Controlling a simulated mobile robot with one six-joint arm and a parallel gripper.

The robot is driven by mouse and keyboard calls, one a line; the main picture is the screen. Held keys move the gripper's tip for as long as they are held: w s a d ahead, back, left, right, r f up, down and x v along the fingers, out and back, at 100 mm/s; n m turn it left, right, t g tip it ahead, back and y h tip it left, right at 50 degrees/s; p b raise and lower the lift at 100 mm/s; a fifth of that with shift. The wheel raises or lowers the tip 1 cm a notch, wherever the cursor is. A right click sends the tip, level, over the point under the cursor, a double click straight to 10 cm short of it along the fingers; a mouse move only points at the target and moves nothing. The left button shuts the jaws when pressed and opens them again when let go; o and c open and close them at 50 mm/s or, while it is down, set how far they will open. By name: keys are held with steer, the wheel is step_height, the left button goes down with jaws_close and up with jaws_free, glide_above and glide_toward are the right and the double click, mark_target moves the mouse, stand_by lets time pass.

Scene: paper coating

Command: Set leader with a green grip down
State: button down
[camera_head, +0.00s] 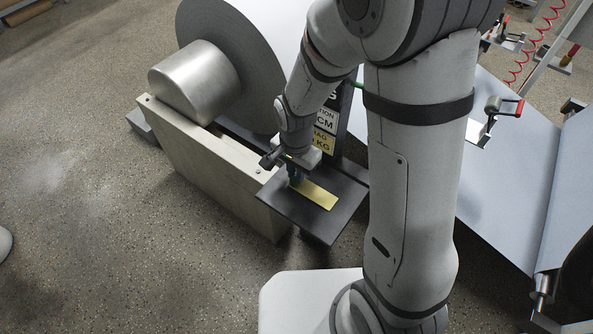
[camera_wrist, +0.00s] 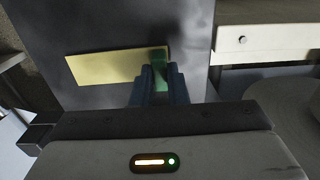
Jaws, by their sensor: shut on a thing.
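The leader (camera_head: 318,195) is a flat yellow strip over the dark shelf (camera_head: 277,209) in the head view. In the wrist view the leader (camera_wrist: 100,66) lies across the picture, with its green grip (camera_wrist: 160,57) at its right end. My gripper (camera_head: 295,182) is above the shelf at the leader's left end. In the wrist view my gripper (camera_wrist: 157,75) is shut on the green grip, its blue fingers partly hiding it. The strip looks flat and close to the shelf; I cannot tell whether it touches.
A large paper roll (camera_head: 232,62) with a metal core (camera_head: 195,82) stands on a beige stand (camera_head: 205,160) behind and left of the shelf. A sign (camera_head: 326,125) stands at the shelf's back. A sloping pale sheet (camera_head: 505,160) is at the right. Floor is open at left.

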steer(key=c, duration=1.4)
jaws_free()
steer(key=shift+c, duration=0.2)
step_height(320, 180, up, 12)
steer(key=p, duration=0.4)
steer(key=s+d+r+n, duration=0.3)
steer(key=s+d+r, duration=0.1)
steer(key=s+d, duration=0.1)
steer(key=s+d+r+n+t, duration=0.1)
steer(key=s+d+r+n, duration=0.3)
steer(key=d, duration=0.4)
steer(key=shift+s+d+r+n+t, duration=0.15)
steer(key=shift+s+d+n+t, duration=0.15)
steer(key=shift+s, duration=0.05)
